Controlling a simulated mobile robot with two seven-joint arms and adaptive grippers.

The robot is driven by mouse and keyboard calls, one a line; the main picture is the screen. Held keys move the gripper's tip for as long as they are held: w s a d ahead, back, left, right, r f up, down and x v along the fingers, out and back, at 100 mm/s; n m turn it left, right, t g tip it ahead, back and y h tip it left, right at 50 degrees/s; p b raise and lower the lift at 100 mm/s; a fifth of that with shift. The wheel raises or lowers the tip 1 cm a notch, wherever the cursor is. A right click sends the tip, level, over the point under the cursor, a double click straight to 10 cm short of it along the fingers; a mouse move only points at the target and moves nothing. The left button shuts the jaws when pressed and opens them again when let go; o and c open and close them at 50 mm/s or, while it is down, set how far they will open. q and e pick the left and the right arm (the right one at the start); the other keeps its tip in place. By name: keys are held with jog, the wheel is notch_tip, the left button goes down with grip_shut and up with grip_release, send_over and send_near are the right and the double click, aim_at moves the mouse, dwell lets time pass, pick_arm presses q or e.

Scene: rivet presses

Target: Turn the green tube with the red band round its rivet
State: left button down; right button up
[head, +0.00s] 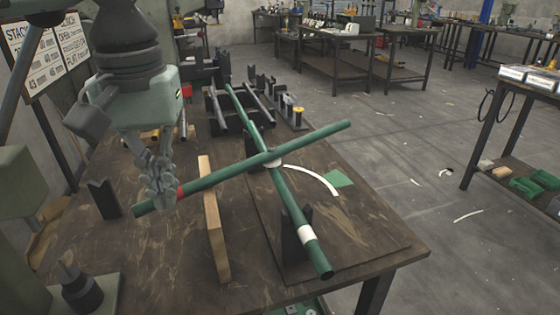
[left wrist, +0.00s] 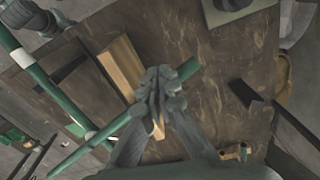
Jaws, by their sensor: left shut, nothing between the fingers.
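The green tube with the red band (head: 225,173) slants across the bench from lower left to upper right. Its red band (head: 180,192) shows just right of my left gripper (head: 160,200). The tube crosses a second green tube with a white band (head: 290,207), and the pale rivet (head: 273,161) is at the crossing. My left gripper is shut and empty at the tube's near left end, overlapping it in view. I cannot tell whether it touches. In the left wrist view the banded tube (left wrist: 118,123) runs behind the shut fingers (left wrist: 157,88), which hide the band.
A white arc (head: 315,177) and a green patch (head: 339,178) lie on the board right of the crossing. Dark V-supports (head: 104,198) stand around. More tubes lie at the back.

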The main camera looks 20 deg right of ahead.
pick_arm(q)
jog(key=shift+w+a+n, duration=0.25)
jog(key=shift+w, duration=0.3)
jog(key=shift+w+a+n, duration=0.25)
jog(key=shift+w, duration=0.25)
jog(key=shift+s+d+f, duration=0.15)
jog(key=shift+s+d, duration=0.15)
jog(key=shift+s, duration=0.3)
pick_arm(e)
jog(key=shift+w, duration=0.15)
pick_arm(q)
jog(key=shift+w+r, duration=0.25)
jog(key=shift+r, duration=0.95)
jog(key=shift+w+a+r, duration=0.1)
jog(key=shift+w, duration=0.5)
jog(key=shift+w+r+g, duration=0.2)
jog(key=shift+r+g, duration=0.1)
jog(key=shift+r, duration=0.05)
jog(key=shift+s+r, duration=0.25)
jog(key=shift+r, duration=0.3)
jog(key=shift+s+r, duration=0.2)
jog(key=shift+r, duration=0.75)
pick_arm(e)
jog(key=shift+w+a+f, duration=0.1)
jog(key=shift+w+f, duration=0.15)
jog(key=shift+f, duration=0.1)
